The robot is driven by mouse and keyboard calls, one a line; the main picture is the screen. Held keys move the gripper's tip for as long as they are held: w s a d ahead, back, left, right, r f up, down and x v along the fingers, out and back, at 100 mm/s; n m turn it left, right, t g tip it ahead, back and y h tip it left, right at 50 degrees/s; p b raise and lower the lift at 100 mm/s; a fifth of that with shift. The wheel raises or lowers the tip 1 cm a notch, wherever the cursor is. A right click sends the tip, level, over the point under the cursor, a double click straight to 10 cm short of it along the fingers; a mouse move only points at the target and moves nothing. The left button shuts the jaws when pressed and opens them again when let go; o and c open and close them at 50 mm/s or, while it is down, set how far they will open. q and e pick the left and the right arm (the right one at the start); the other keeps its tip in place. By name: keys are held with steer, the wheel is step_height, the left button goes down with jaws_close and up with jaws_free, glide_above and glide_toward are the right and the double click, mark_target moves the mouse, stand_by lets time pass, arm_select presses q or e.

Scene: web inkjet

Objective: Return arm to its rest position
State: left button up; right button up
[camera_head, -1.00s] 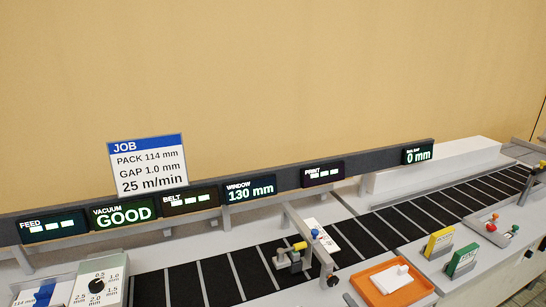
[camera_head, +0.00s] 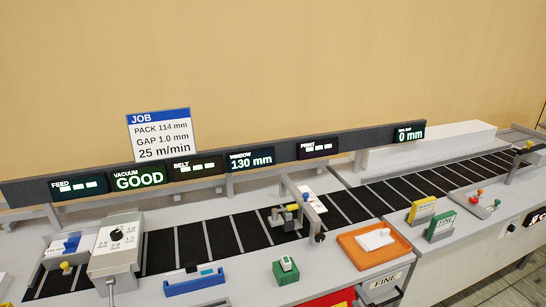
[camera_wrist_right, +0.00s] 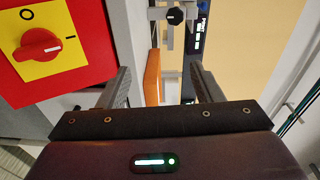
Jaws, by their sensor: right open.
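My right gripper (camera_wrist_right: 160,71) is open, with its two dark fingers apart and nothing between them in the right wrist view. It is in front of the bench, beside the red and yellow rotary switch (camera_wrist_right: 38,45), with the orange tray (camera_wrist_right: 152,76) beyond the fingers. The rest of that arm is out of frame. My left gripper is not in view.
The orange tray (camera_head: 349,238) holds a white block (camera_head: 376,239). A dark conveyor (camera_head: 190,247) runs along the bench, with a dial box (camera_head: 118,250) at left. A blue holder (camera_head: 193,284) and green block (camera_head: 286,270) stand near the front.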

steer(key=s+f+m+g+h+b, duration=0.3)
steer(key=s+f+m+g+h, duration=0.1)
steer(key=s+f+m, duration=0.95)
steer(key=s+f+m+g+h+b, duration=0.25)
steer(key=s+f+m+g, duration=0.25)
steer(key=s+f+m, duration=0.9)
arm_select(q)
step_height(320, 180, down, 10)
steer(key=b, duration=0.4)
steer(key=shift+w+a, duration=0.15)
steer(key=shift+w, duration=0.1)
arm_select(e)
steer(key=s+a+f+m+g, duration=0.1)
steer(key=s+f+m+g, duration=0.1)
steer(key=s+f+m, duration=0.3)
steer(key=s+a+f+m+g+y, duration=0.1)
steer(key=s+f+m, duration=0.4)
steer(key=s+m, duration=0.5)
steer(key=s+a+f+m+g, duration=0.1)
steer(key=s+f+m+g, duration=0.3)
steer(key=s+m, duration=0.4)
steer(key=f+m, duration=0.1)
steer(key=m, duration=0.3)
steer(key=shift+m+y, duration=0.35)
